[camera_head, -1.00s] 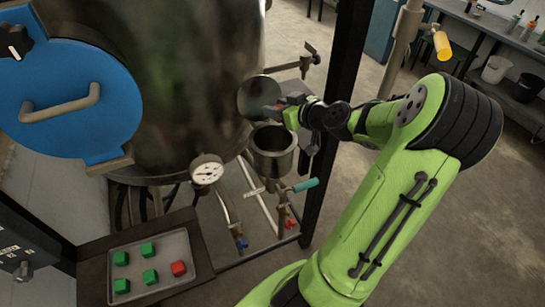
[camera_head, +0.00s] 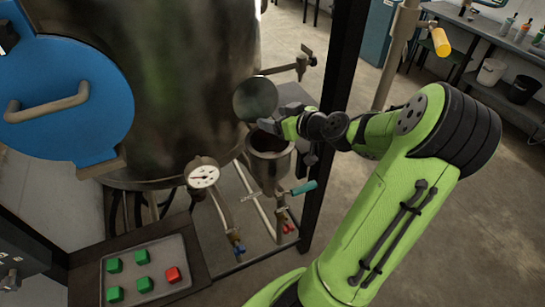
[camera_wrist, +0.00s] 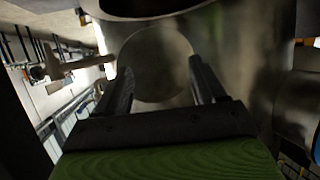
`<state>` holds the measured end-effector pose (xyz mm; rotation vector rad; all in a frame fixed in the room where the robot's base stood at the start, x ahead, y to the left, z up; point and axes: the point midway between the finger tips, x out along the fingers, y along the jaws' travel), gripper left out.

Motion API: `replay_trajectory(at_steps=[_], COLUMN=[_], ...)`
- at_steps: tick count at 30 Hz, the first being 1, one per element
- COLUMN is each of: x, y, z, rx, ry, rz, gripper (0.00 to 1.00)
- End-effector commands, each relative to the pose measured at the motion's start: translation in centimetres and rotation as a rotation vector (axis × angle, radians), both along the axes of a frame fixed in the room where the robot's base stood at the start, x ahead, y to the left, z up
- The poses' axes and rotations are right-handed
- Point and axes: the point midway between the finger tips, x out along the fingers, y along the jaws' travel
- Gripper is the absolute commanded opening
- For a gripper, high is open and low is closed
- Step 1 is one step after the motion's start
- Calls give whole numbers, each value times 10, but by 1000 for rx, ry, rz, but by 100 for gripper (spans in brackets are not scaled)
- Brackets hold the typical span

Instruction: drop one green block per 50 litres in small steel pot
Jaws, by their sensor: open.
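The small steel pot (camera_head: 268,166) stands upright beside the big tank, under my gripper (camera_head: 268,124). My gripper is tilted above the pot's rim, its fingers pointing left towards a round disc (camera_head: 255,99). In the wrist view the two fingers of my gripper (camera_wrist: 160,88) are apart with no block between them, and the disc (camera_wrist: 156,60) shows behind. Several green blocks (camera_head: 142,256) and one red block (camera_head: 173,274) lie on a grey tray (camera_head: 164,249) at lower left. The pot's inside is dark and its contents cannot be made out.
The large steel tank (camera_head: 190,90) with a blue round door (camera_head: 65,110) fills the left. A white dial gauge (camera_head: 202,173) is left of the pot; its reading is too small to tell. A teal-handled valve (camera_head: 303,187) and a dark post (camera_head: 340,90) stand close by.

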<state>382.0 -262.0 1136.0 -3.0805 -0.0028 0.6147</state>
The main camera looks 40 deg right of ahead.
Motion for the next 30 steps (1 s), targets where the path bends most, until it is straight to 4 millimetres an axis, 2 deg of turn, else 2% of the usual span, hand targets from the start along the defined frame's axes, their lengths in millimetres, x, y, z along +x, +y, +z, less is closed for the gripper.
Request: replay_trajectory(at_steps=[12, 15, 21, 30], x=[-102, -122, -139, -140], y=[-2, -1, 0, 0], z=[43, 51, 58, 58], rx=[-3, -3, -2, -1], ry=[1, 0, 0, -1], rz=[-10, -7, -1, -1], gripper=[69, 69, 69, 69])
